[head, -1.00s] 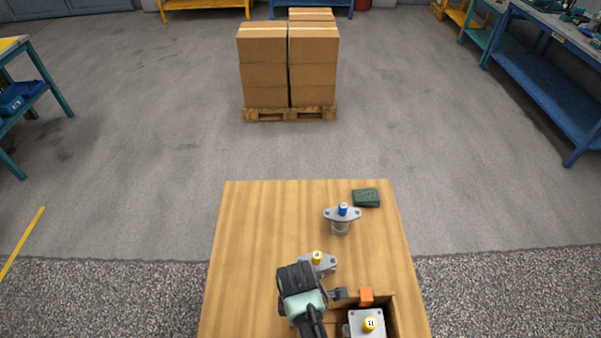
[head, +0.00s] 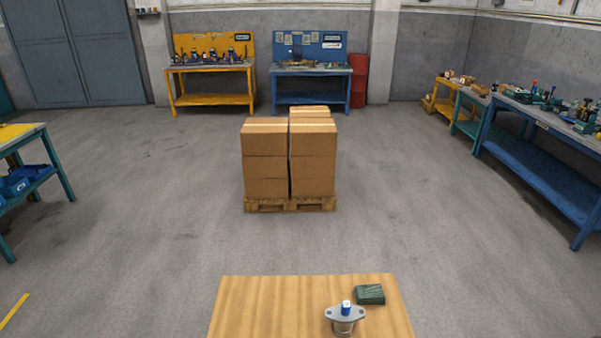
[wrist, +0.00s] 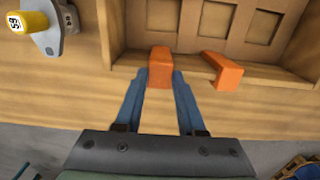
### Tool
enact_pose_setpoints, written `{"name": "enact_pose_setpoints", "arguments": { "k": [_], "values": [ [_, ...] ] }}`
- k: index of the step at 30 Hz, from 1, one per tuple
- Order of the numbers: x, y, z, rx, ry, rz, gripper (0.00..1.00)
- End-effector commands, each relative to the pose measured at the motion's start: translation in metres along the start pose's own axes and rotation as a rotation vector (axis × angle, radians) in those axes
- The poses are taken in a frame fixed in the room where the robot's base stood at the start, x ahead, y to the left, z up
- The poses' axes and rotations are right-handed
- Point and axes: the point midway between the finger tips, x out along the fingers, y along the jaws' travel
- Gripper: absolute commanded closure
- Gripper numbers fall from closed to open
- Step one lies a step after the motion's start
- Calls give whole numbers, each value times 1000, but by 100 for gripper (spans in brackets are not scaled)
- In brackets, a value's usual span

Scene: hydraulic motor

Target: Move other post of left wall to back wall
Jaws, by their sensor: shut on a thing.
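My gripper (wrist: 160,78) shows in the wrist view, with its two blue fingers shut on an orange post (wrist: 160,60). The held post is at the edge of a wooden box (wrist: 265,76); whether it still touches the wall is unclear. A second orange post (wrist: 224,72) is on the same wall, to the right of my gripper and apart from it. The box has several square recesses inside. The head view shows neither the gripper nor the posts.
A grey flanged part with a yellow numbered cap (wrist: 28,22) lies at upper left in the wrist view. On the table (head: 265,305) stand a flanged part with a blue cap (head: 345,313) and a green block (head: 370,294). Stacked cartons (head: 290,160) stand beyond.

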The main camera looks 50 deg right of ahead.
Motion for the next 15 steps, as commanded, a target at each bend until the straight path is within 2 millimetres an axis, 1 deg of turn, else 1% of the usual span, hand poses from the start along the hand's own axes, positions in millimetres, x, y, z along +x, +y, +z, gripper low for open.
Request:
{"name": "enact_pose_setpoints", "arguments": {
  "k": [15],
  "values": [
    [8,0,0,0,0,0,100]
  ]
}}
